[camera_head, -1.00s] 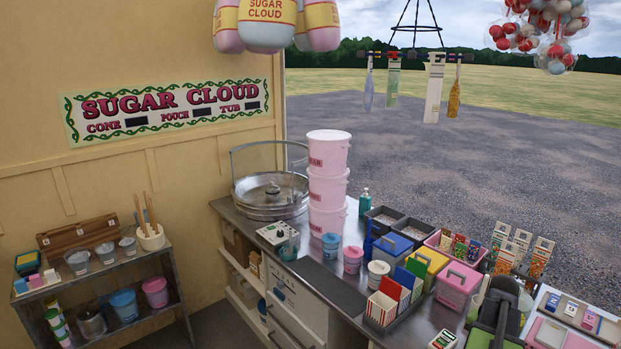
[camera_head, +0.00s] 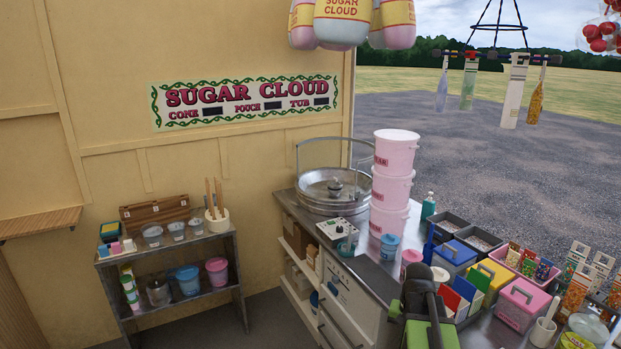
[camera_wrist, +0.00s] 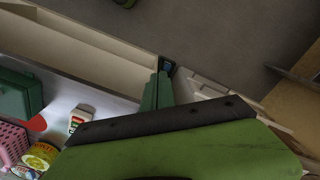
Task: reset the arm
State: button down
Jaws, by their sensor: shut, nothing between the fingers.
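My gripper (camera_wrist: 159,88) shows in the wrist view, its two green fingers pressed together with nothing between them. It is above the floor and shelving beside the counter, touching nothing that I can see. My arm shows at the bottom of the head view, dark and green, in front of the counter (camera_head: 376,287). The fingers cannot be made out in the head view.
The counter holds pink tubs (camera_head: 391,188), a steel floss pan (camera_head: 333,190), a pink box (camera_head: 522,305) and several coloured containers. A small shelf unit (camera_head: 178,254) stands by the left wall. Floor between it and the counter is clear.

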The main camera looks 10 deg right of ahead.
jog(key=a+n, duration=0.7)
jog(key=a, duration=1.5)
